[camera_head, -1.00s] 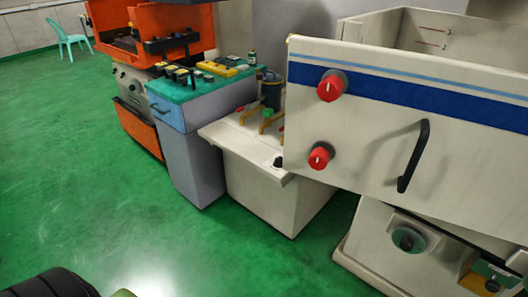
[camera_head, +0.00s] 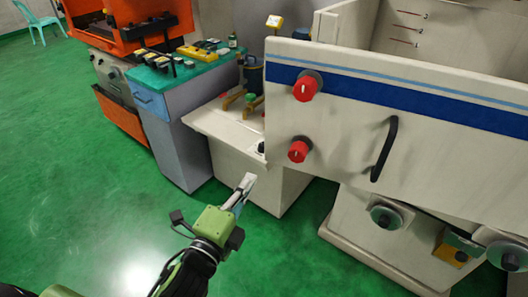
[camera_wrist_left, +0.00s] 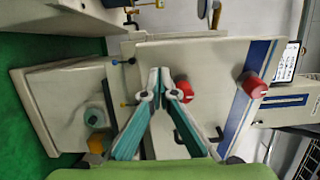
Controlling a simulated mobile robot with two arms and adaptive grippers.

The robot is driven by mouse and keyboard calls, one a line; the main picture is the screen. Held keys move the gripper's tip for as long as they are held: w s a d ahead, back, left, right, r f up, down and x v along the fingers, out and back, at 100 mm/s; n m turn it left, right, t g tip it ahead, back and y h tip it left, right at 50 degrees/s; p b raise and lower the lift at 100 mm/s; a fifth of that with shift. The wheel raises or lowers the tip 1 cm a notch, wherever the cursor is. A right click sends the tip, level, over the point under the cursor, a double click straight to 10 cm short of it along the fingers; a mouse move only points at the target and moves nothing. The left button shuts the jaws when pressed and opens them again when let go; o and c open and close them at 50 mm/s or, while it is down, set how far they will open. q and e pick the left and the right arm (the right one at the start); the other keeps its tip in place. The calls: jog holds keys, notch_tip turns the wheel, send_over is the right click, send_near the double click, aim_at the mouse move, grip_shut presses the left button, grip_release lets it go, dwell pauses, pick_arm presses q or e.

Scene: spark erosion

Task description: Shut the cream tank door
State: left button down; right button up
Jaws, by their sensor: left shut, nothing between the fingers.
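The cream tank door (camera_head: 345,140) has a blue stripe, two red knobs and a black bar handle (camera_head: 384,149). Its left end stands out from the tank (camera_head: 455,38), whose open inside shows behind it. My left gripper (camera_head: 248,180) is shut and empty, in front of the machine, left of and below the door's lower left corner. In the left wrist view the door (camera_wrist_left: 205,65) appears turned on its side, with the shut fingertips (camera_wrist_left: 160,72) in front of it. Whether they touch it I cannot tell. My right gripper is not in view.
A cream cabinet (camera_head: 235,150) stands behind and left of the door's left end. A grey-blue cart (camera_head: 165,125) with a green top and an orange machine (camera_head: 130,35) stand further left. Round green-grey knobs (camera_head: 386,217) are below the door.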

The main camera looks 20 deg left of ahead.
aim_at(270, 149)
pick_arm(q)
jog(key=w+p, duration=0.1)
jog(key=w, duration=0.2)
jog(key=w+p, duration=0.1)
jog(key=w, duration=0.2)
jog(key=w+d+p, duration=0.1)
jog(key=w, duration=0.2)
jog(key=shift+w+r, duration=0.1)
jog(key=shift+w, duration=0.65)
